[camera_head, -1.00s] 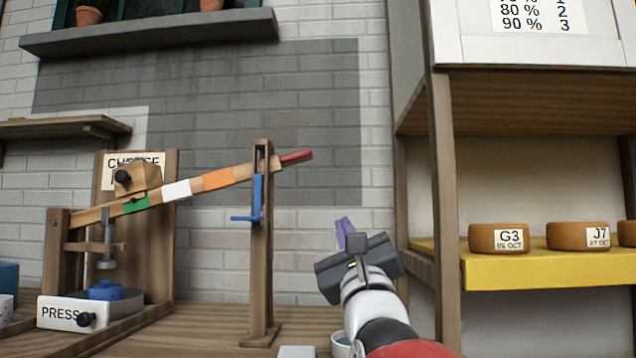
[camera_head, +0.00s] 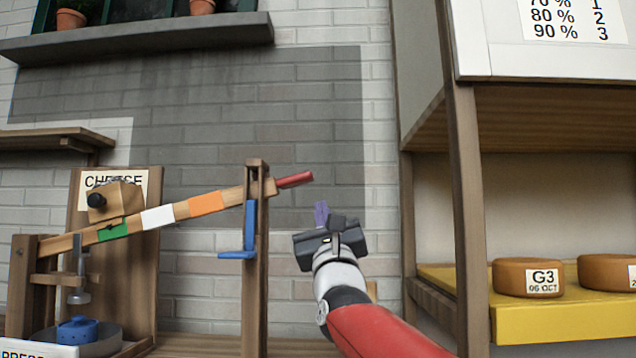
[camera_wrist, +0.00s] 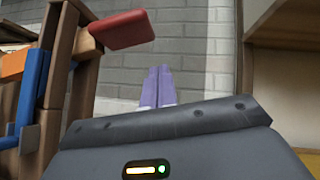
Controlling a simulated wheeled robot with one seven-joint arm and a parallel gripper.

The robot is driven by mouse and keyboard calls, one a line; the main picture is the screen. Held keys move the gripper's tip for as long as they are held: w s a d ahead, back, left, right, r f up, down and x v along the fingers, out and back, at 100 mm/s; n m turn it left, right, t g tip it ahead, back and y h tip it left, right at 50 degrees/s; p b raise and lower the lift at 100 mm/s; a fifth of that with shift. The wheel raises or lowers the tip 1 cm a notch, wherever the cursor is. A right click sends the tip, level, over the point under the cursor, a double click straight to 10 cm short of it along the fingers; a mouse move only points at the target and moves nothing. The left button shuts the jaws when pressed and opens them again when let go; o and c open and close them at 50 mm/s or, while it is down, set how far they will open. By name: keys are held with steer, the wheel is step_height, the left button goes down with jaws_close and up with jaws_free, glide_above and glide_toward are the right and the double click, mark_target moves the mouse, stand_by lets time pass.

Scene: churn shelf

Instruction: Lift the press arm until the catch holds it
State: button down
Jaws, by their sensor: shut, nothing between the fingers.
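The press arm (camera_head: 160,216) is a wooden beam with green, white and orange bands and a red handle (camera_head: 295,180) at its right end. It slopes up to the right and passes through a slotted wooden post (camera_head: 256,285). A blue catch (camera_head: 248,235) is on that post, below the beam. My gripper (camera_head: 321,213), with purple fingers, is shut and empty, a little right of and below the red handle, not touching it. In the wrist view the fingers (camera_wrist: 158,85) are together, and the red handle (camera_wrist: 122,30) is up and to the left of them.
A blue cheese mould (camera_head: 77,330) sits in a pan under the press screw. At right, a shelf rack with a yellow board (camera_head: 540,322) holds cheese wheels (camera_head: 530,277). A window ledge (camera_head: 140,38) is above. The brick wall behind my gripper is bare.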

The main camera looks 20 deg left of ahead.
steer(key=r, duration=0.2)
steer(key=r+p, duration=0.1)
steer(key=shift+s+a+r, duration=0.2)
steer(key=shift+s+a, duration=0.1)
steer(key=r, duration=0.1)
steer(key=r+p, duration=0.1)
steer(key=n, duration=0.1)
steer(key=shift+s+a+r+g+y, duration=0.1)
steer(key=shift+a+r+g+y, duration=0.2)
steer(key=shift+a+r+y, duration=0.1)
steer(key=shift+d, duration=0.1)
